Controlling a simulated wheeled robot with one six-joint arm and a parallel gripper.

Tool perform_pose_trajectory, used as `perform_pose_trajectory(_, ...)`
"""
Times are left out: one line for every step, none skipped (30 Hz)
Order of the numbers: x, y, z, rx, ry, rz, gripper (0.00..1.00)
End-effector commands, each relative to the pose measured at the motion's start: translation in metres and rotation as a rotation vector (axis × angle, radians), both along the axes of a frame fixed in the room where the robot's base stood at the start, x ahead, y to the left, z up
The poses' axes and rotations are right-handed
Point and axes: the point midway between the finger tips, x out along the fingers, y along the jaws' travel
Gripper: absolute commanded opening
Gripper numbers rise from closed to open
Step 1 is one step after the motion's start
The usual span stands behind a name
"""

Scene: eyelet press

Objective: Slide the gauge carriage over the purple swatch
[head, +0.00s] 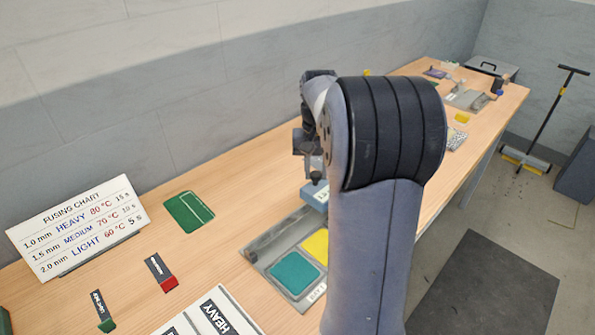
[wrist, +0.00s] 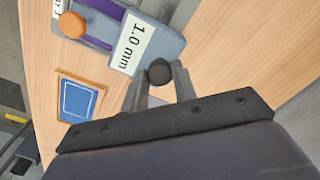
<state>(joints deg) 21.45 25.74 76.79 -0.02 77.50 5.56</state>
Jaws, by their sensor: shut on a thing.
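In the wrist view my gripper (wrist: 160,76) is shut on a black knob (wrist: 159,70). The knob stands at the edge of a blue-grey gauge carriage (wrist: 168,43) with a white "1.0 mm" label. A purple swatch (wrist: 98,27) shows beside the carriage, and the carriage seems to overlap its near part. How much of the swatch lies under it is hidden. In the head view the light blue carriage (head: 314,196) is partly hidden by my arm, below my gripper (head: 316,178). I cannot make out the purple swatch there.
An orange knob (wrist: 72,25) stands by the purple swatch. A blue card (wrist: 76,100) lies on the wood nearby. In the head view, teal (head: 296,272) and yellow (head: 315,243) swatches lie on a grey tray. A fusing chart (head: 75,228) stands at left.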

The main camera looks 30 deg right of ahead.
Motion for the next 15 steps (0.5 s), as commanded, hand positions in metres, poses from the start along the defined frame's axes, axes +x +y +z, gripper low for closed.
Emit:
perform_pose_trajectory(0.002,-0.006,0.003,0.0,0.0,-0.003,0.0)
perform_pose_trajectory(0.003,-0.009,0.002,0.0,0.0,-0.002,0.0)
perform_pose_trajectory(0.004,-0.012,0.002,0.0,0.0,-0.001,0.0)
perform_pose_trajectory(0.005,-0.013,0.002,0.0,-0.001,-0.001,0.0)
perform_pose_trajectory(0.005,-0.015,0.001,0.0,-0.001,-0.001,0.0)
perform_pose_trajectory(0.006,-0.016,0.001,-0.001,-0.002,-0.001,0.0)
perform_pose_trajectory(0.006,-0.017,0.001,-0.001,-0.002,-0.001,0.0)
perform_pose_trajectory(0.006,-0.017,0.001,-0.001,-0.003,0.0,0.0)
perform_pose_trajectory(0.006,-0.018,0.001,-0.002,-0.002,0.0,0.0)
perform_pose_trajectory(0.006,-0.018,0.001,-0.003,-0.003,0.0,0.0)
perform_pose_trajectory(0.006,-0.018,0.001,-0.003,-0.003,0.0,0.0)
perform_pose_trajectory(0.006,-0.018,0.001,-0.003,-0.004,0.0,0.0)
perform_pose_trajectory(0.006,-0.018,0.001,-0.005,-0.004,0.0,0.0)
perform_pose_trajectory(0.006,-0.019,0.001,-0.005,-0.004,0.0,0.0)
perform_pose_trajectory(0.007,-0.019,0.001,-0.005,-0.005,0.0,0.0)
